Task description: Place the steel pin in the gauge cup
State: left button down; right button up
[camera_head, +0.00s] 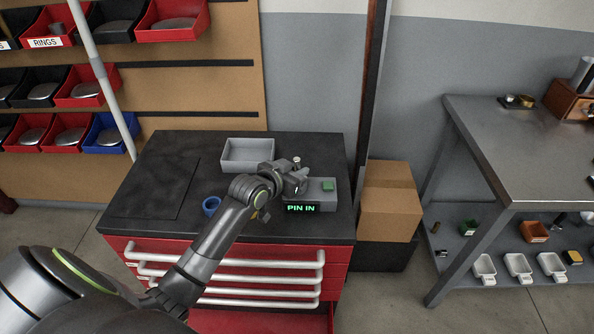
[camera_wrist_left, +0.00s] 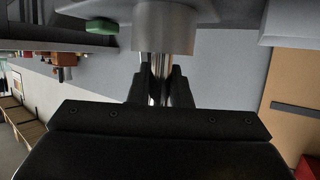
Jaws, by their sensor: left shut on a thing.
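The gauge is a grey block (camera_head: 322,196) on the dark cabinet top, with a green button (camera_head: 328,185) and a display (camera_head: 301,208) that reads "PIN IN". My left gripper (camera_head: 297,181) is at the gauge's left end, shut on the shiny steel pin (camera_wrist_left: 162,66). A small light piece (camera_head: 297,161), apparently the pin's top, shows above the gripper. In the left wrist view the grey gauge cup (camera_wrist_left: 176,27) is right at the fingertips, and the pin's end meets it or enters it. How deep it sits is hidden. My right gripper is not in view.
A grey open tray (camera_head: 248,167) stands behind my left gripper. A blue ring (camera_head: 211,206) lies left of my arm. Cardboard boxes (camera_head: 388,201) stand right of the cabinet, and a steel table (camera_head: 520,150) stands farther right. The cabinet top's left part is clear.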

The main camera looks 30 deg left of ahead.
pick_arm(q)
jog(key=shift+f, duration=0.1)
jog(key=c, duration=1.3)
grip_release()
jog(key=shift+c, duration=0.2)
jog(key=shift+r, duration=0.2)
jog(key=v, duration=1.2)
jog(key=shift+p, duration=0.4)
jog(key=shift+f, duration=0.1)
